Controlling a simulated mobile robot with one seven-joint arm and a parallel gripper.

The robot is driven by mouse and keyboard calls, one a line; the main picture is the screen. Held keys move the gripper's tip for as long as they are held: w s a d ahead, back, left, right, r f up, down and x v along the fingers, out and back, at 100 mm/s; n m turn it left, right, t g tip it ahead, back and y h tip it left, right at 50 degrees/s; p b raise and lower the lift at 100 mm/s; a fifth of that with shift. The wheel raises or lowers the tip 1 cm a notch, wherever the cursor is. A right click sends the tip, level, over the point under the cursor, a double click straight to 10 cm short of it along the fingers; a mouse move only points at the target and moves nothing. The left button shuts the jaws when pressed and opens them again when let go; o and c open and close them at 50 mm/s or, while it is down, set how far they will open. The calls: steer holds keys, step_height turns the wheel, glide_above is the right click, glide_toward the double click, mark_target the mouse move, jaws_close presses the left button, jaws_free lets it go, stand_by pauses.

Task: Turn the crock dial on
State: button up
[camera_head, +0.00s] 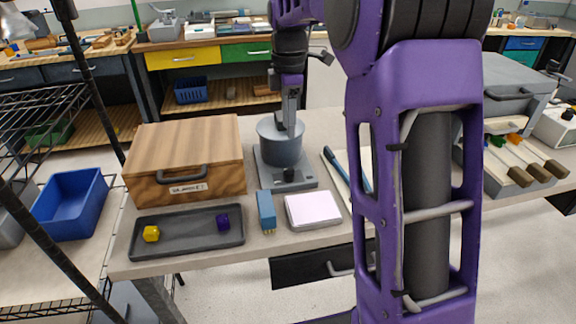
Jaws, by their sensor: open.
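The crock is a grey round pot (281,150) on a flat grey base (300,185) at the middle of the table. Its dial (289,173) is a small dark knob at the front of the base, below the pot. My gripper (289,128) points down over the pot, above the dial. It is open, with nothing seen between its fingers. The fingers overlap the pot in this view, so I cannot tell whether they touch it. The dial's setting is too small to read.
A wooden box (185,155) stands left of the crock. In front are a dark tray (187,247) with a yellow and a purple cube, a blue brush-like block (266,208) and a white pad (313,211). A notebook (340,172) lies right. My purple arm hides the table's middle right.

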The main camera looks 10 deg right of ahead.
mark_target(289, 169)
step_height(289, 169, down, 12)
steer(key=shift+f+b, duration=0.15)
steer(key=shift+b, duration=0.9)
jaws_close()
